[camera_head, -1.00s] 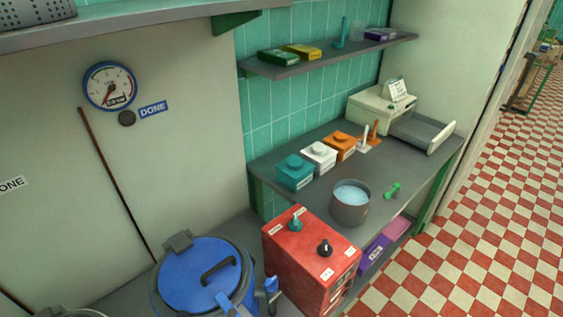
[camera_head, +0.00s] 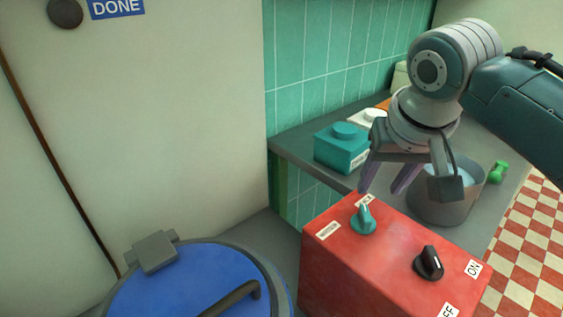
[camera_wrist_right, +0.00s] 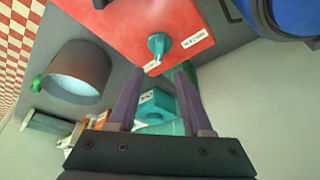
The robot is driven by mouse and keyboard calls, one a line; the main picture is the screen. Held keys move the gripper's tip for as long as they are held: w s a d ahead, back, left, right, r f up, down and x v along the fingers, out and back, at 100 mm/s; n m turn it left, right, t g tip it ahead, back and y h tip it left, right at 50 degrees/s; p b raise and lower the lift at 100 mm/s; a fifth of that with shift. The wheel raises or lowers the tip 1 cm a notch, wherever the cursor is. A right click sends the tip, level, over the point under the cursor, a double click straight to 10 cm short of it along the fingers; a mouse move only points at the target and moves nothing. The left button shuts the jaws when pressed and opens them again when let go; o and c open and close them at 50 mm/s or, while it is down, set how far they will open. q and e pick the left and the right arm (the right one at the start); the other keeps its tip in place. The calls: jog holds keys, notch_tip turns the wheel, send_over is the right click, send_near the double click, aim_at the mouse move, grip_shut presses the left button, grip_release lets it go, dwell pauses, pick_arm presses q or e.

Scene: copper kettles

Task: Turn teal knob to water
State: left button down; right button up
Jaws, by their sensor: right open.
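The teal knob (camera_head: 363,219) stands on top of a red box (camera_head: 345,245), between two white labels whose text is too small to read. A black knob (camera_head: 428,262) sits to its right, beside an ON label. My right gripper (camera_head: 384,191) is open and empty, pointing down just behind the teal knob in the head view. In the right wrist view, the teal knob (camera_wrist_right: 159,44) lies beyond the open fingertips (camera_wrist_right: 157,72), not between them. My left gripper is not in view.
A blue-lidded vessel (camera_head: 190,285) stands left of the red box. A tiled wall rises behind.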

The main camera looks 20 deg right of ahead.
aim_at(366, 212)
jog(key=b+x, duration=0.1)
jog(key=x, duration=0.3)
jog(key=b+x, duration=0.2)
jog(key=x, duration=0.2)
jog(key=shift+s+f, duration=0.15)
jog(key=shift+f, duration=0.2)
jog(key=shift+w+d+f, duration=0.15)
jog(key=shift+w+f, duration=0.1)
jog(key=shift+f, duration=0.2)
jog(key=shift+c, duration=0.2)
grip_shut()
